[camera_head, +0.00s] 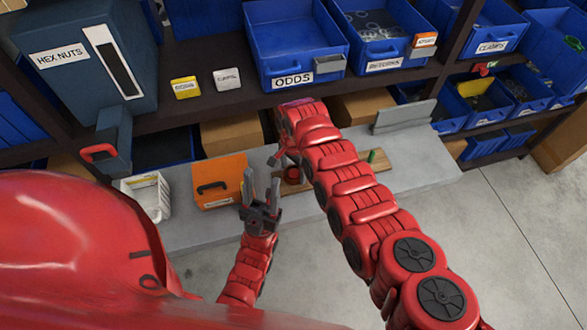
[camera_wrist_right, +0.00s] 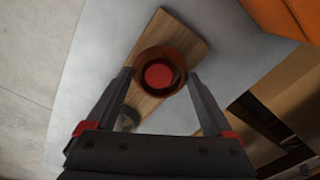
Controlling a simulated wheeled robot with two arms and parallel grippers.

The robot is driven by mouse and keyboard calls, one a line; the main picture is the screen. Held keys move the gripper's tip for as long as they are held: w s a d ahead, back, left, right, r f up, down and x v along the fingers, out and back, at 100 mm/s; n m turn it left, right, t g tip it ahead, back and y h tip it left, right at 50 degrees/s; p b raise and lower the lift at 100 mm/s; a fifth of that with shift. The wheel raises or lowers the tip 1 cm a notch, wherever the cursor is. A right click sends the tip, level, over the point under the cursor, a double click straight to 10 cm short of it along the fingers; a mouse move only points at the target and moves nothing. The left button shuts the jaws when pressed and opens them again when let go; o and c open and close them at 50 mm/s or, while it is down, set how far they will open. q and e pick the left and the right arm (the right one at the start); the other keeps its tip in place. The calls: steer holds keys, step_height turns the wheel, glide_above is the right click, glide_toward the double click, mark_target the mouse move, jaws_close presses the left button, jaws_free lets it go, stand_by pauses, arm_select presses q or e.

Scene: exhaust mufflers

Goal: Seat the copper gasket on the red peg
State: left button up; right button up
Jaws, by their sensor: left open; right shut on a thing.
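The copper gasket (camera_wrist_right: 160,52) is a brownish ring between the fingertips of my right gripper (camera_wrist_right: 160,74) in the right wrist view. My right gripper is shut on it. The red peg (camera_wrist_right: 158,76) shows as a round red top through the gasket's hole, a little below its centre. I cannot tell whether the gasket is above the peg or around it. In the head view the red peg (camera_head: 292,174) is at the left part of a wooden board (camera_head: 330,183), partly hidden by my right arm. My left gripper (camera_head: 261,178) is open and empty, left of the peg.
A green peg (camera_head: 372,156) stands on the board's right part. An orange bin (camera_head: 219,180) and a white basket (camera_head: 147,196) stand left on the grey bench (camera_head: 420,165). Shelves with blue bins (camera_head: 295,40) rise behind. The bench's right end is clear.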

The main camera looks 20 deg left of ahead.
steer(key=shift+f+b, duration=1)
steer(key=shift+f, duration=0.1)
steer(key=o, duration=1.1)
steer(key=shift+r, duration=0.1)
steer(key=shift+w+a+r, duration=0.1)
steer(key=shift+r, duration=0.45)
step_height(320, 180, up, 7)
steer(key=shift+b, duration=1.05)
step_height(320, 180, up, 9)
steer(key=shift+r+p, duration=0.1)
steer(key=shift+p, duration=0.25)
